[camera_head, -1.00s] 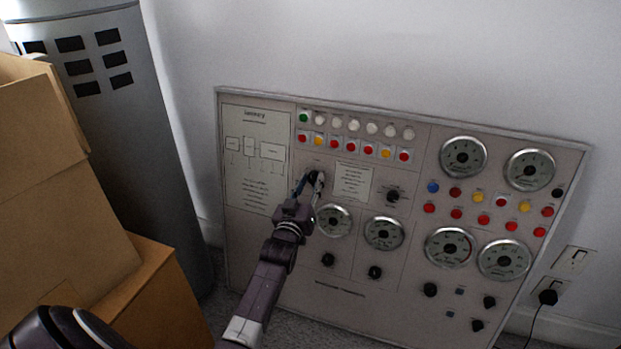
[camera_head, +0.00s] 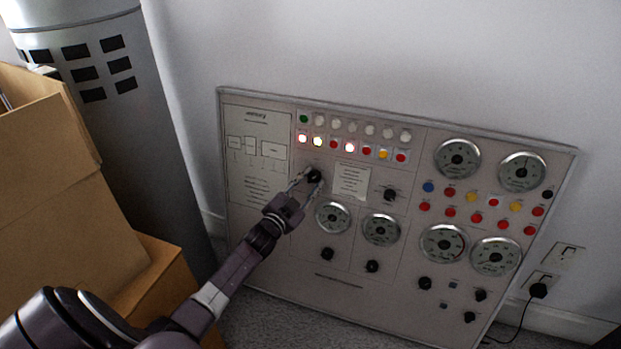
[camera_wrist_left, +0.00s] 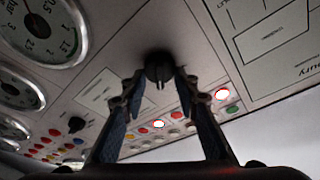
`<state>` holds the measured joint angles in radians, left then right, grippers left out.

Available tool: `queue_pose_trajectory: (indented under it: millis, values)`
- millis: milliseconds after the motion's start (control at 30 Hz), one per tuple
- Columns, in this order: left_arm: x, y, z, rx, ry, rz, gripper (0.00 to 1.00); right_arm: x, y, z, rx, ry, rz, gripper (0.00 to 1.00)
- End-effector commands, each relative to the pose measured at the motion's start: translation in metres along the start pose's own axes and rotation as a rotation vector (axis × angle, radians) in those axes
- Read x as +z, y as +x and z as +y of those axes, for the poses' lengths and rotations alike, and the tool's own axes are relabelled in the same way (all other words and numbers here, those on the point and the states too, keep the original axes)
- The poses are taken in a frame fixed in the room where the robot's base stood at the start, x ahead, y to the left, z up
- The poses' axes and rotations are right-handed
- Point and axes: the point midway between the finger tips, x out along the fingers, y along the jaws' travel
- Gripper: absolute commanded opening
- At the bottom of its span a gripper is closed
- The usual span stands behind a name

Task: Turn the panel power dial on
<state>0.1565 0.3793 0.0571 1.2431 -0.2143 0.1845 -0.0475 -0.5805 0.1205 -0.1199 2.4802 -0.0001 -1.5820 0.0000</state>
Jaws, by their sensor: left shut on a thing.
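The grey panel (camera_head: 330,290) leans against the wall. Its black power dial (camera_head: 314,175) sits left of a printed label, under the rows of small lamps and buttons. My left gripper (camera_head: 307,181) is at this dial, its fingers on either side of it. In the left wrist view, the dial (camera_wrist_left: 158,68) is between the two fingertips (camera_wrist_left: 158,80), and the gripper is shut on it. Some lamps in the lower row glow brightly, among them the leftmost lamp (camera_head: 302,138) and another lamp (camera_head: 350,147). My right gripper is not seen.
Other black knobs (camera_head: 390,194) and round gauges (camera_head: 381,229) lie right of and below the dial. Cardboard boxes (camera_head: 60,190) and a grey cylinder (camera_head: 150,150) stand at the left. A wall socket with a plug (camera_head: 538,290) is at the right.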

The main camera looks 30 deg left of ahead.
Motion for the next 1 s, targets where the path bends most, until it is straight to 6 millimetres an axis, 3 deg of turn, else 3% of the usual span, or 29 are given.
queue_pose_trajectory:
  millis: [133, 300, 867, 900, 1000]
  values:
    - [0.0, 0.0, -0.001, 0.022, 0.074, -0.002, 0.04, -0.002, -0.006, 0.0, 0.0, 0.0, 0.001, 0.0]
    - [0.0, 0.0, -0.001, 0.037, 0.129, -0.001, 0.04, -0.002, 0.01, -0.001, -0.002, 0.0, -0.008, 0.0]
    - [0.0, 0.0, 0.0, 0.045, 0.158, 0.0, 0.04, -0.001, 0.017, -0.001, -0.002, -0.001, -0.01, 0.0]
    - [0.0, 0.0, 0.0, 0.045, 0.158, 0.0, 0.29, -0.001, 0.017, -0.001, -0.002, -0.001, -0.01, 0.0]
    - [0.0, 0.0, 0.0, 0.045, 0.158, 0.0, 0.4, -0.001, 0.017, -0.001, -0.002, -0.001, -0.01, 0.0]
